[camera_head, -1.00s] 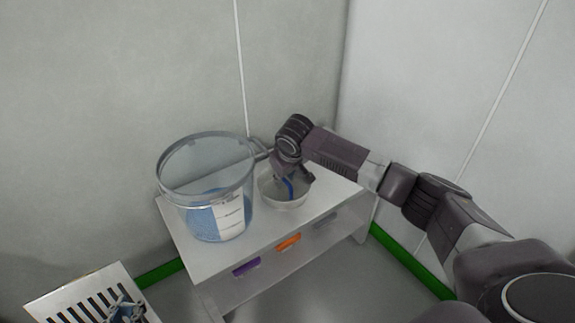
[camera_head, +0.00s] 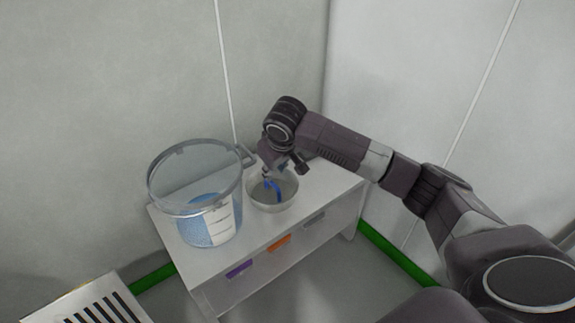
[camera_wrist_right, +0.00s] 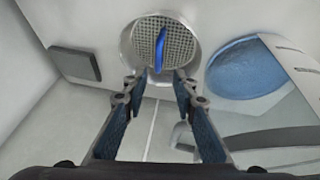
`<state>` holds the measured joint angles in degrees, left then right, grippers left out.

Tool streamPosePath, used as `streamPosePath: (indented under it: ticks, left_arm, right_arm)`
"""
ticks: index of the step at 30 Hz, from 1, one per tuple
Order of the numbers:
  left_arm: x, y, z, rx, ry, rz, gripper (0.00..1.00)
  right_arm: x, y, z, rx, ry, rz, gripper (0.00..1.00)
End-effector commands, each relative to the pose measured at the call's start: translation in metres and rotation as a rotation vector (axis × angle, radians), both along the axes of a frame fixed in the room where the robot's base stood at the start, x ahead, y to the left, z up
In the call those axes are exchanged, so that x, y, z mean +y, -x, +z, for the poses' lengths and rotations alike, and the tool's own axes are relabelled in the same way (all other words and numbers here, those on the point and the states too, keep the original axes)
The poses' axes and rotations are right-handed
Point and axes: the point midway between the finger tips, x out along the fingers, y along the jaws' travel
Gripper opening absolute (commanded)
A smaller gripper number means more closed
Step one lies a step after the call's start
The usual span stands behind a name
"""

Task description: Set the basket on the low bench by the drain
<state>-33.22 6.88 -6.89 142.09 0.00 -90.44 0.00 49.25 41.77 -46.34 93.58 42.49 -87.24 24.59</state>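The basket (camera_head: 288,200) is a round metal bowl with a mesh bottom and a blue handle. It stands on the white bench top (camera_head: 313,195), right of a clear bucket. My right gripper (camera_head: 284,170) is just above the basket. The blue handle (camera_wrist_right: 160,48) is beyond the fingertips, roughly in line with the gap. My left gripper is not in view.
The large clear bucket (camera_head: 207,222) with blue contents and a white label stands close left of the basket. The bench has purple, orange and grey marks on its front. A slotted metal surface (camera_head: 75,298) is at the lower left. Walls stand close behind.

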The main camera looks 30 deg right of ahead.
Motion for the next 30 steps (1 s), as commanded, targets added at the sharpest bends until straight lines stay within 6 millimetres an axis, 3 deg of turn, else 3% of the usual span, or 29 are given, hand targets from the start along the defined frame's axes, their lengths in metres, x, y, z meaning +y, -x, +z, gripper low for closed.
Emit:
streamPosePath:
  ticks: [5,9,16,23,30]
  left_arm:
    - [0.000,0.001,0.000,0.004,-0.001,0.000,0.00]
    - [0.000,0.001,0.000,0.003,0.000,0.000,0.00]
    - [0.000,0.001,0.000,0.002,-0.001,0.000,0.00]
    - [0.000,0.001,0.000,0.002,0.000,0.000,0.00]
    - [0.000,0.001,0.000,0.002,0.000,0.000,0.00]
  right_arm:
    - [0.041,0.029,-0.035,0.023,-0.021,0.090,0.26]
    - [0.085,0.068,-0.069,0.036,-0.057,0.177,0.26]
    - [0.134,0.136,-0.103,0.036,-0.128,0.252,0.26]
    - [0.149,0.205,-0.120,0.035,-0.180,0.233,0.26]
    - [0.129,0.279,-0.127,0.059,-0.180,0.133,0.26]
